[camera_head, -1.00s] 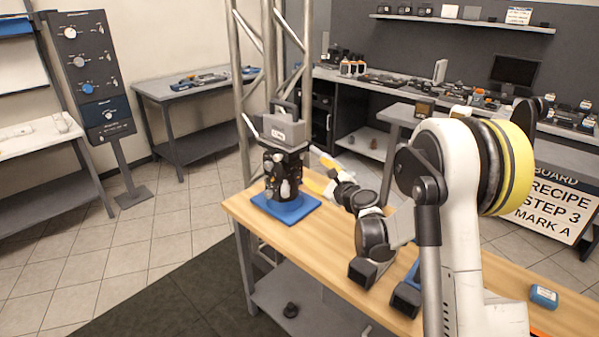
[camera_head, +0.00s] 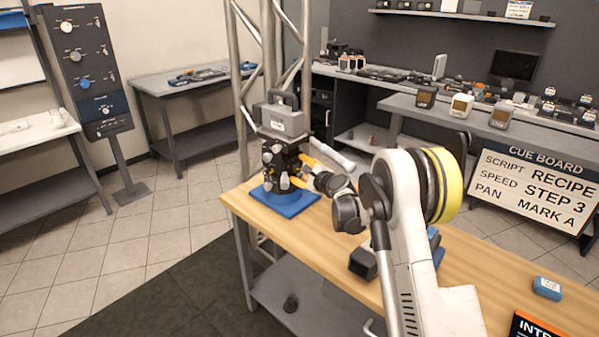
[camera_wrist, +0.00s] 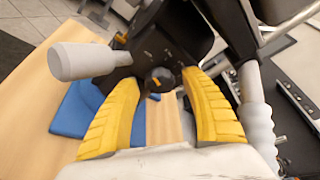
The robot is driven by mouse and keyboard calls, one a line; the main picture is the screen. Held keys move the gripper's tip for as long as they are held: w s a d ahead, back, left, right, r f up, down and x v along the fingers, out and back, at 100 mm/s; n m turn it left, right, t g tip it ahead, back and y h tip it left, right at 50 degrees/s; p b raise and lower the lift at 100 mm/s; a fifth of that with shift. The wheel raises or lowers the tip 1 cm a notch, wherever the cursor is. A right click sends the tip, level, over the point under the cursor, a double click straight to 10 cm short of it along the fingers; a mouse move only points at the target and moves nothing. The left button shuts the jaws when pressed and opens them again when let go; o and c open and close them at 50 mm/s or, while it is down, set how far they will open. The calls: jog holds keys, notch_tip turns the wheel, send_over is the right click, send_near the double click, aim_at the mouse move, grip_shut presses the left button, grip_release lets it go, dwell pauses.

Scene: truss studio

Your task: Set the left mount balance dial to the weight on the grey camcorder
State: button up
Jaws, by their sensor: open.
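The grey camcorder (camera_head: 283,118) sits on top of the black mount (camera_head: 275,160), which stands on a blue base (camera_head: 285,201) on the wooden table. A pale label shows on the camcorder, too small to read. Pale knobs or handles stick out of the mount. My gripper (camera_head: 298,170) is at the mount's right side, with its yellow fingers apart. In the wrist view, a small round black dial (camera_wrist: 160,79) with a yellow mark lies between the fingertips of my gripper (camera_wrist: 160,86), with gaps visible beside it. I cannot tell its setting or whether it is the balance dial.
A pale cylindrical handle (camera_wrist: 85,60) is close to the left finger, and a white rod (camera_wrist: 257,115) is beyond the right finger. A metal truss (camera_head: 262,60) rises behind the mount.

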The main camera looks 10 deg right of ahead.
jog(key=c, duration=1.2)
jog(key=shift+r+m, duration=0.1)
jog(key=shift+m, duration=0.2)
jog(key=m+g+y+p, duration=0.1)
jog(key=m+g, duration=0.1)
jog(key=m, duration=0.1)
jog(key=shift+a+m+g+y+p, duration=0.1)
jog(key=shift+m+g+y+p, duration=0.25)
jog(key=shift+m+g+y, duration=0.65)
jog(key=shift+s+m+t, duration=0.1)
jog(key=shift+m+t, duration=0.3)
